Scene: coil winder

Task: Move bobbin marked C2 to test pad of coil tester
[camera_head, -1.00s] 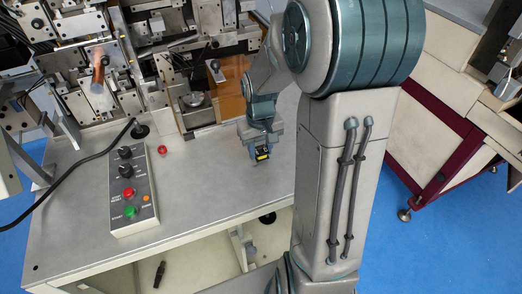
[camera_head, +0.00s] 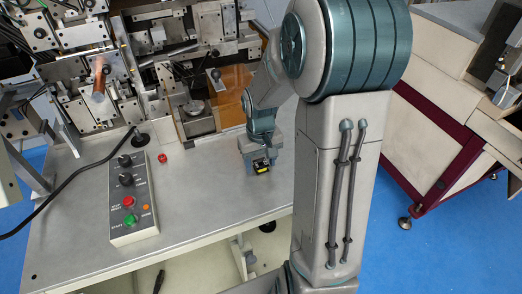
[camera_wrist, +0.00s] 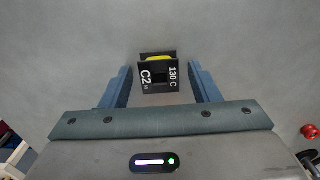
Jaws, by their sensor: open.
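The bobbin marked C2 (camera_wrist: 158,76) is black with a yellow winding and white lettering, "C2" and "130 C". In the wrist view it sits between the two blue fingers of my gripper (camera_wrist: 160,84), with a visible gap on each side.
A control box (camera_head: 130,200) with knobs and buttons stands on the bench (camera_head: 195,225), left of my gripper. A winding machine (camera_head: 95,75) fills the back. A small red knob (camera_head: 163,158) lies between. Another cream and maroon bench (camera_head: 440,130) stands at right. The bench front is clear.

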